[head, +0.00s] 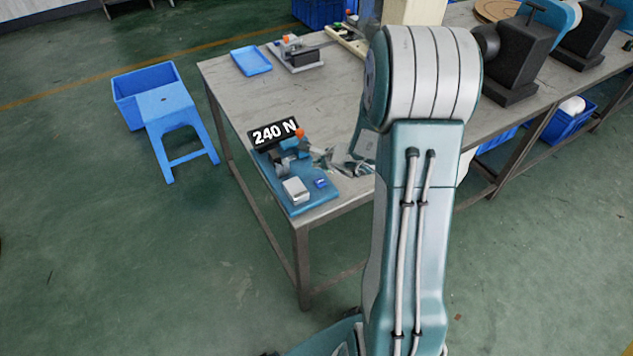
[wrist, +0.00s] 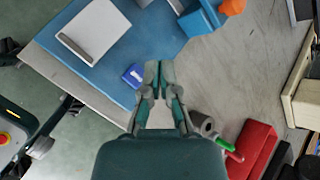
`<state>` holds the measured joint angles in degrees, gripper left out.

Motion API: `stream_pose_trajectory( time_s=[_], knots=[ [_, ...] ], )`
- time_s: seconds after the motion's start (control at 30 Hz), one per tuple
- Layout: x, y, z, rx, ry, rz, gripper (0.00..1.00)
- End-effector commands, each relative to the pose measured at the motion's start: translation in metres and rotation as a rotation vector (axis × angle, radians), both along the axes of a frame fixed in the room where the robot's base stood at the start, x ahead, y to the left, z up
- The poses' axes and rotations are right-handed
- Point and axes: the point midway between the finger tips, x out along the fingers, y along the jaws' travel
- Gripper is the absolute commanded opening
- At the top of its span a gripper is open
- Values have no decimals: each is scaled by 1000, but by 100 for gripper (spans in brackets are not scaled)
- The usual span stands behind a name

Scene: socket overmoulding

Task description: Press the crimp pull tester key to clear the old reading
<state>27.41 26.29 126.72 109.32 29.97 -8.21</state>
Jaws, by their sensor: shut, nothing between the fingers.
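The crimp pull tester has a blue base plate (head: 312,202) at the table's near-left corner, with a black display (head: 274,133) reading "240 N". A small dark blue block with a pale mark, which looks like the key (head: 320,183), sits on the plate beside a white-grey box (head: 295,190). In the wrist view the key (wrist: 133,75) lies just left of my fingertips, with the white box (wrist: 93,31) beyond it. My gripper (wrist: 158,68) is shut and empty. It appears above the plate's edge; I cannot tell the exact height, and no contact shows. In the head view my arm partly hides the gripper.
A red object (wrist: 255,148) and a grey cylinder (wrist: 203,123) lie close to the gripper. A blue tray (head: 251,61) lies farther back. A blue stool (head: 166,101) stands left of the table.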

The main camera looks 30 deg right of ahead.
Motion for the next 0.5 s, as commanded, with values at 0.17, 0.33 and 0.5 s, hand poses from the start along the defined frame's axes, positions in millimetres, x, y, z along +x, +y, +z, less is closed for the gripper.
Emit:
stream_pose_trajectory(
  time_s=[0.17,0.33,0.5],
  knots=[
    [-1,-3,-25,4,2,-1,0],
    [0,-1,-41,1,2,-1,0],
    [0,1,-48,-3,-1,-1,0]
  ],
)
